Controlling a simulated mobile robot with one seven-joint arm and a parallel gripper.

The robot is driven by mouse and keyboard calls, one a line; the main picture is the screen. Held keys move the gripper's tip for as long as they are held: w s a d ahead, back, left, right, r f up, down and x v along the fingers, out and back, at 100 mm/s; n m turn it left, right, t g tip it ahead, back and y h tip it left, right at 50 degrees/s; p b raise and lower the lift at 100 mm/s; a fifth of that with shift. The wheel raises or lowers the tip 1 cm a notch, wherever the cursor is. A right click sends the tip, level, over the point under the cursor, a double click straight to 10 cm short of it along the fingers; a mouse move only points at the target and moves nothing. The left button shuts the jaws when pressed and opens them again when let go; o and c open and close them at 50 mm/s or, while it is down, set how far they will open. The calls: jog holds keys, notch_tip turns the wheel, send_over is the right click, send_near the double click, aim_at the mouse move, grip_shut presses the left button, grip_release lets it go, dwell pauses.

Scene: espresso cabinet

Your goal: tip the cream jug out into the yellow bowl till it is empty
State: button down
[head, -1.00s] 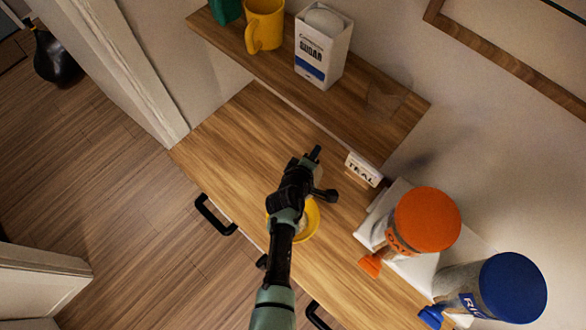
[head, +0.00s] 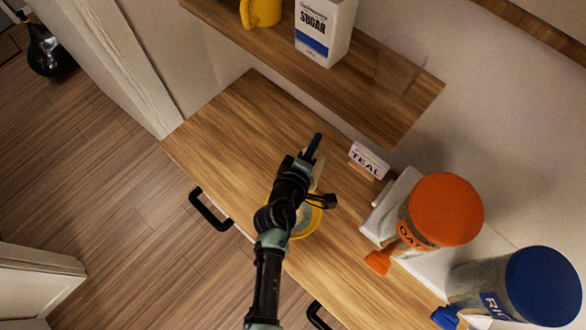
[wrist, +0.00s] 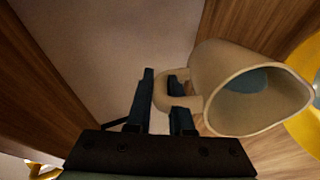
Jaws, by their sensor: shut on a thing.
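The cream jug (wrist: 222,75) is in the wrist view, tipped on its side with its mouth toward the lower right. A grey-blue patch shows inside it; I cannot tell how much is left. My gripper (wrist: 160,95) is shut on the jug's handle. In the head view my gripper (head: 319,171) hangs over the counter and hides most of the jug. The yellow bowl (head: 316,224) stands on the counter under it, partly hidden, with something grey-blue inside. The bowl's edge (wrist: 299,125) also shows at the right of the wrist view, beside the jug's mouth.
A TEAL sign (head: 368,160) stands close to the right of my gripper. An orange-lidded dispenser (head: 440,210) and a blue-lidded one (head: 535,287) stand further right. A shelf (head: 275,48) with a sugar box (head: 325,30) is above. The counter's left end is clear.

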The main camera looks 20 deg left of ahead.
jog(key=t+b, duration=0.1)
jog(key=b, duration=0.1)
jog(key=shift+s+r+b, duration=0.1)
jog(key=shift+s+b, duration=0.25)
jog(key=shift+s, duration=0.05)
jog(key=s+b, duration=0.1)
jog(key=b, duration=0.1)
jog(key=shift+s+t+b, duration=0.1)
jog(key=shift+t+b, duration=0.2)
jog(key=shift+b, duration=0.1)
jog(key=shift+s+r+t+b, duration=0.35)
jog(key=shift+s+r, duration=0.1)
jog(key=shift+r, duration=0.4)
jog(key=w+r+p, duration=0.1)
jog(key=p, duration=0.2)
jog(key=w+f+g+p, duration=0.3)
jog(key=p, duration=0.5)
jog(key=shift+f+g, duration=0.3)
jog(key=shift+g, duration=0.05)
jog(key=shift+f, duration=0.3)
jog(key=shift+w, duration=0.1)
